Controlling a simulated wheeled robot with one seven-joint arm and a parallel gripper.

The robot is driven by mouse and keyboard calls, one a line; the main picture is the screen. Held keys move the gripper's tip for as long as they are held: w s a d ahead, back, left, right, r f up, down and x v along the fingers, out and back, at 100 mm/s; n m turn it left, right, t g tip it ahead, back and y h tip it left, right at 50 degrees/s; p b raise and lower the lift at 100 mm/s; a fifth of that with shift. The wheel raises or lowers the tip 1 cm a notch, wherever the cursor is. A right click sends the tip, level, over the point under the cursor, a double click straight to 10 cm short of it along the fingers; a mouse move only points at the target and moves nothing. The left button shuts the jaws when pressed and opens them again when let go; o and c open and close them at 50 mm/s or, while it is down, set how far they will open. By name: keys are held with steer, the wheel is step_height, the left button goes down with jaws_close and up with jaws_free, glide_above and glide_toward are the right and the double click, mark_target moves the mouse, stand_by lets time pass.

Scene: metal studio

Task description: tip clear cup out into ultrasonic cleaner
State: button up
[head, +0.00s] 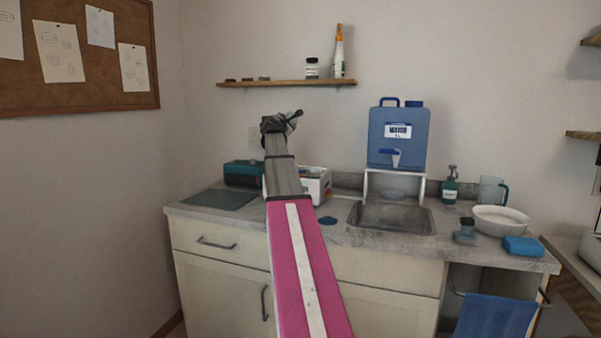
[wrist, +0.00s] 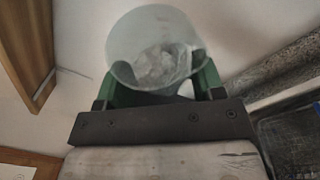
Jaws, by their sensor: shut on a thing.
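My gripper (wrist: 160,88) is shut on the clear cup (wrist: 150,32); its green fingers lie on either side of the cup in the wrist view. Pale, translucent contents show inside the cup. In the head view my gripper (head: 281,122) is raised at the end of my extended arm, above the back of the counter; the cup cannot be made out there. A white box (head: 318,185), apparently the ultrasonic cleaner, stands on the counter below my gripper, partly hidden by my arm. Its inside is hardly visible.
A teal box (head: 240,172) and dark mat (head: 219,198) are left of my arm. A sink (head: 392,218) with a blue water container (head: 398,140) is to the right. A white bowl (head: 499,219) and blue sponge (head: 523,246) sit far right. A wall shelf (head: 287,83) hangs behind.

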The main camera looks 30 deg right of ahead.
steer(key=shift+f+m, duration=0.3)
steer(key=shift+f+h, duration=0.1)
steer(key=shift+h, duration=0.2)
steer(key=shift+f+m, duration=0.2)
steer(key=shift+m, duration=0.3)
steer(key=shift+s+r+m+h, duration=0.1)
steer(key=shift+r+m+h, duration=0.05)
steer(key=shift+m+h, duration=0.25)
steer(key=shift+t, duration=0.3)
steer(key=shift+w+r+m, duration=0.2)
steer(key=shift+r+m, duration=0.05)
steer(key=shift+m, duration=0.25)
steer(key=shift+f, duration=0.1)
